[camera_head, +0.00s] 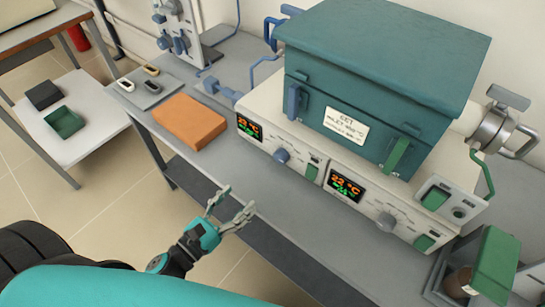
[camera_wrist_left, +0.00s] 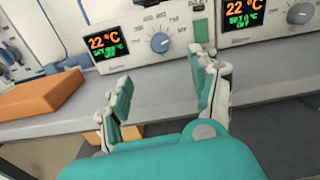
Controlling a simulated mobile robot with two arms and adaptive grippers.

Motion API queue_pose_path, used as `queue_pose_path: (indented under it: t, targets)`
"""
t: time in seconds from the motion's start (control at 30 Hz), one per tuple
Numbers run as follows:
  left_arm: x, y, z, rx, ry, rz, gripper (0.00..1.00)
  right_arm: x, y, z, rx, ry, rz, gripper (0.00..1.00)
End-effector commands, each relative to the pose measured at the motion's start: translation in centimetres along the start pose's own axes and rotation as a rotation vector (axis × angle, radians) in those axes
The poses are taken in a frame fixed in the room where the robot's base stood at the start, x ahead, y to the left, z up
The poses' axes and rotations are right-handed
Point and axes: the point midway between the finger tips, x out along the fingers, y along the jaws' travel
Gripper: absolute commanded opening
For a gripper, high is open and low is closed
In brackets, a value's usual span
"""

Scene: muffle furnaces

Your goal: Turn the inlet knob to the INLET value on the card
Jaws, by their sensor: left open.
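A white card (camera_head: 347,125) on the teal furnace's front is headed SET; a line below seems to read INLET with a value too small to read surely. The left control panel has a blue-grey round knob (camera_head: 282,155), also in the left wrist view (camera_wrist_left: 160,42), beside a display (camera_head: 249,128) showing 22 °C. The right panel has a grey knob (camera_head: 386,222) and a display (camera_head: 345,187). I cannot tell which knob is the inlet one. My left gripper (camera_head: 232,203) is open and empty, in front of the bench edge, apart from both knobs. My right gripper is out of view.
The teal furnace box (camera_head: 375,65) stands above the panels. An orange block (camera_head: 189,121) lies on the grey bench left of them. A valve stand (camera_head: 178,30) is behind. A green-and-brown object (camera_head: 495,265) is at the right. Bare bench lies before the panels.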

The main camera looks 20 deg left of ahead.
Motion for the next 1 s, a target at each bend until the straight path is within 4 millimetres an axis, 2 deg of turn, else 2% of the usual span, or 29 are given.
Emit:
queue_pose_path:
  t: [0.1,0.2,0.6,0.8,1.0]
  targets:
    - [2.5,0.0,0.4,0.001,-0.005,-0.002,0.63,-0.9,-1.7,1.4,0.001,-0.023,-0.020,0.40]
    - [4.8,0.0,0.5,0.001,-0.004,-0.001,0.63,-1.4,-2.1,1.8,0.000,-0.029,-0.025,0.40]
    - [13.0,0.1,0.3,-0.001,-0.002,0.000,0.63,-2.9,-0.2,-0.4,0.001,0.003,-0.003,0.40]
    - [15.1,0.1,0.1,-0.002,0.000,0.002,0.63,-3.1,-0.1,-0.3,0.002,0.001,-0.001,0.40]
    - [15.7,0.1,0.1,-0.002,0.000,0.001,0.63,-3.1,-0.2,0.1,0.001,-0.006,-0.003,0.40]
